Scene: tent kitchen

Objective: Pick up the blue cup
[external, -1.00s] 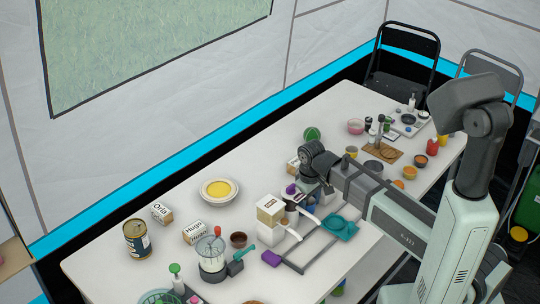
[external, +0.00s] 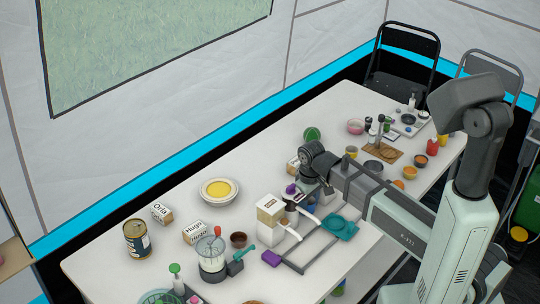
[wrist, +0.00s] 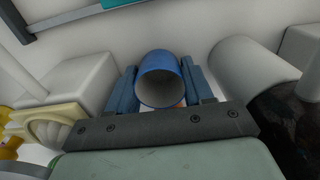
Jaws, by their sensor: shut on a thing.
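The blue cup (wrist: 160,76) sits between the two fingers of my gripper (wrist: 162,88) in the wrist view. Its open mouth faces the camera and its inside is pale grey and empty. My gripper is shut on the cup, with one finger on each side. In the external view my gripper (external: 311,182) is low over the middle of the table, and the cup there is mostly hidden by my arm. I cannot tell whether the cup touches the table.
A carton (external: 270,212) and a coffee machine-like item stand just left of my gripper. A teal pan-like item (external: 341,227) lies in front. In the wrist view, a white block (wrist: 80,80) and a pale rounded object (wrist: 245,72) flank the cup closely.

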